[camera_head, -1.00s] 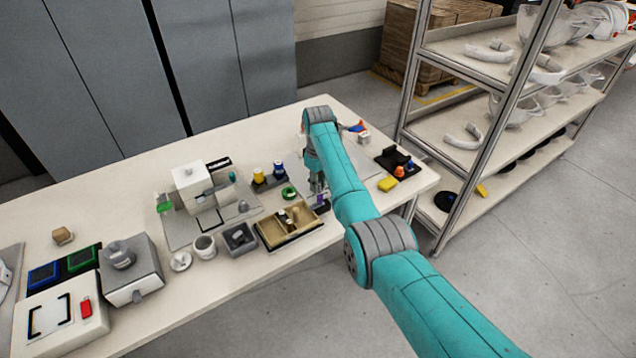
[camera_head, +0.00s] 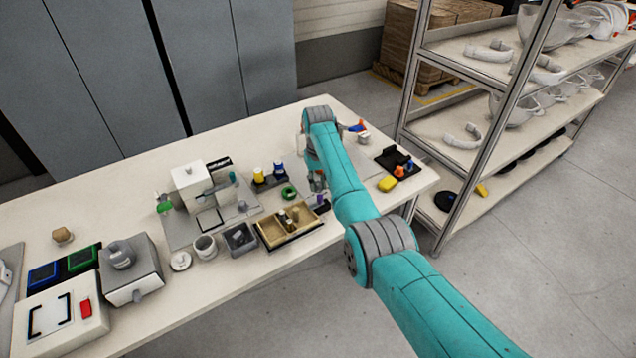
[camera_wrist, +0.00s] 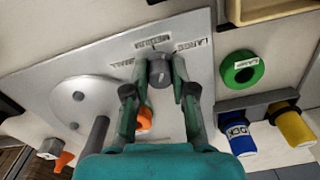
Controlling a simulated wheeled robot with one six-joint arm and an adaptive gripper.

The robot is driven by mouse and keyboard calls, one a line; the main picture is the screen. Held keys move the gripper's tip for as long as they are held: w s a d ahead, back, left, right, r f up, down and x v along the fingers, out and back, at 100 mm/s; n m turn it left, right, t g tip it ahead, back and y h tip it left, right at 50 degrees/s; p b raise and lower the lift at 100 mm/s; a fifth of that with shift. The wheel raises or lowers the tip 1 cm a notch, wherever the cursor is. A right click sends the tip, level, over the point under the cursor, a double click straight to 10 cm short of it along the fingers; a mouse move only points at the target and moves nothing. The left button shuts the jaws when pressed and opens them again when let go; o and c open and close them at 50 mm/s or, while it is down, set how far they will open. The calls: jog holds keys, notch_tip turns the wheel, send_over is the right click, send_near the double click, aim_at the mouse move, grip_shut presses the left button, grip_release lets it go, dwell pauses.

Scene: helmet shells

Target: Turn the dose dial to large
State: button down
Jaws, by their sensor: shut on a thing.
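In the wrist view the grey dose dial (camera_wrist: 160,74) stands on a light grey plate (camera_wrist: 85,60) below printed labels, SMALL (camera_wrist: 124,63), MEDIUM (camera_wrist: 153,43) and LARGE (camera_wrist: 188,47). My gripper (camera_wrist: 160,88) has one finger on each side of the dial and is shut on it. I cannot clearly make out where the dial points. In the head view my gripper (camera_head: 318,182) is low over the right part of the bench, and my arm hides the dial.
A round disc (camera_wrist: 83,105) with a grey post and an orange part (camera_wrist: 144,118) lie close to the fingers. A green ring (camera_wrist: 242,70), a blue bottle (camera_wrist: 238,135) and a yellow bottle (camera_wrist: 295,128) stand to the right. A wooden tray (camera_head: 262,235) sits near the bench's front edge.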

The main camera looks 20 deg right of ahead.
aim_at(318, 183)
jog(key=m, duration=0.6)
dwell(0.6)
jog(key=c, duration=1)
grip_release()
jog(key=shift+o, duration=0.2)
notch_tip(318, 183, up, 12)
